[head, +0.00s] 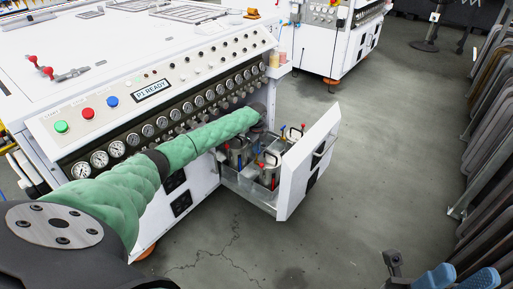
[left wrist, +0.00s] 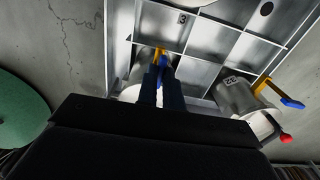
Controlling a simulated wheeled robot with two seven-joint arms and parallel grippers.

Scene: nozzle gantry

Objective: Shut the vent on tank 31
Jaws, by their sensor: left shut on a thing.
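Several silver tanks (head: 268,176) with red, blue and yellow fittings stand in a pulled-out drawer (head: 295,180) in the head view. In the left wrist view my left gripper (left wrist: 160,72) is shut on a lever with a yellow arm (left wrist: 158,55), its blue end between the fingers. That lever belongs to a tank (left wrist: 134,88) mostly hidden behind the fingers; its number does not show. To the right, another tank (left wrist: 238,96) with a number like 32 has a yellow-blue lever and a red knob. My right gripper (head: 460,278) is open and empty at lower right.
The white console (head: 120,60) with gauges and buttons stands left of the drawer. The drawer's metal dividers (left wrist: 225,45) run around the tanks. A rack of dark panels (head: 490,130) lines the right side. The floor (head: 370,150) between is clear.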

